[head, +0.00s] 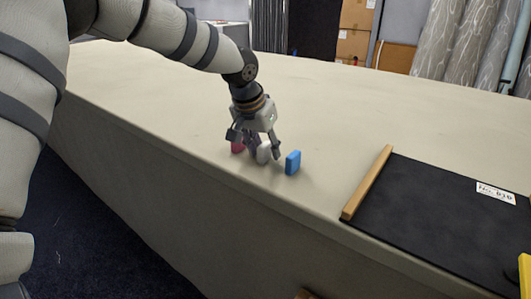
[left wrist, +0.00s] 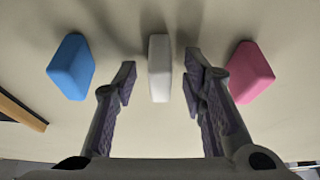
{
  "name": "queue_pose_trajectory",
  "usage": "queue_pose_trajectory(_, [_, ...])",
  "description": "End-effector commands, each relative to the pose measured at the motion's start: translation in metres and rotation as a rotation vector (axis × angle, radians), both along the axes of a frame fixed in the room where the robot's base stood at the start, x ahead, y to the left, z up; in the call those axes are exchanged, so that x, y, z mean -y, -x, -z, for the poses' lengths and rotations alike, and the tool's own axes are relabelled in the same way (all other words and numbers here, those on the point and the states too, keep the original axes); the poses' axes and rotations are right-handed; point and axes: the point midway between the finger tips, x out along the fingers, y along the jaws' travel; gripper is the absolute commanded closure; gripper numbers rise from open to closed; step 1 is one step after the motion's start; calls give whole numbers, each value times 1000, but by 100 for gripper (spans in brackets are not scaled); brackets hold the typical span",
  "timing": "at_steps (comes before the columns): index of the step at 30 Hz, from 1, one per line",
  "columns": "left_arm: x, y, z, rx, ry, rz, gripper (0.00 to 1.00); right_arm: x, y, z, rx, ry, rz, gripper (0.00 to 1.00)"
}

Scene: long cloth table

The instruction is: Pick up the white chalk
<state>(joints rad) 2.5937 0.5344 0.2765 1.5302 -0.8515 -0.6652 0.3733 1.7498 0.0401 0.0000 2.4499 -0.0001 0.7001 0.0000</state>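The white chalk (head: 263,153) stands upright on the cloth table near its front edge. In the left wrist view the white chalk (left wrist: 159,68) lies between the two fingertips, with a gap on each side. My left gripper (head: 256,146) is open and low over the table around the chalk; its open fingers also show in the left wrist view (left wrist: 159,84). A blue chalk (head: 293,162) stands just to the right, apart from the fingers. A pink chalk (head: 237,147) is to the left, partly hidden by a finger. My right gripper is not in view.
A black board (head: 440,215) with a wooden edge strip (head: 367,183) and a paper label (head: 495,193) lies to the right. A yellow thing (head: 525,274) shows at the right edge. The cloth table (head: 330,100) is clear behind the gripper.

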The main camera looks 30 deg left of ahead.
Motion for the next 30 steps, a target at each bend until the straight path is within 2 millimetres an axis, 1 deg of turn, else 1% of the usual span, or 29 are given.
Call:
queue_pose_trajectory(1, [0, 0, -2, 2, 0, 0, 62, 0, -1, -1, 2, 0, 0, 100])
queue_pose_trajectory(2, [0, 0, -2, 2, 0, 0, 68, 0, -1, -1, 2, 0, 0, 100])
queue_pose_trajectory(3, [0, 0, -2, 2, 0, 0, 78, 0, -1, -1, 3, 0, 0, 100])
queue_pose_trajectory(5, [0, 0, -2, 2, 0, 0, 91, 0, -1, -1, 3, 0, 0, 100])
queue_pose_trajectory(6, [0, 0, -2, 2, 0, 0, 100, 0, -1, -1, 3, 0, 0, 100])
queue_pose_trajectory(16, [0, 0, -2, 1, 0, 0, 100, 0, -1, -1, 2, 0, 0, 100])
queue_pose_trajectory(20, [0, -1, -11, 4, -1, -1, 100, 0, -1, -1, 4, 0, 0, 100])
queue_pose_trajectory(23, [0, -1, -30, 6, -1, 0, 100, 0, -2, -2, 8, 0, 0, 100])
queue_pose_trajectory(24, [3, 1, -41, 8, -1, 2, 100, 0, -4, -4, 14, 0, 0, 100])
queue_pose_trajectory(26, [15, 8, -59, 12, -4, 4, 100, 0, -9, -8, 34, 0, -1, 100])
queue_pose_trajectory(27, [23, 13, -72, 14, -4, 4, 100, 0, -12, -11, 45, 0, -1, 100])
queue_pose_trajectory(30, [45, 26, -101, 15, -5, 3, 100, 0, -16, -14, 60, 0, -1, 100])
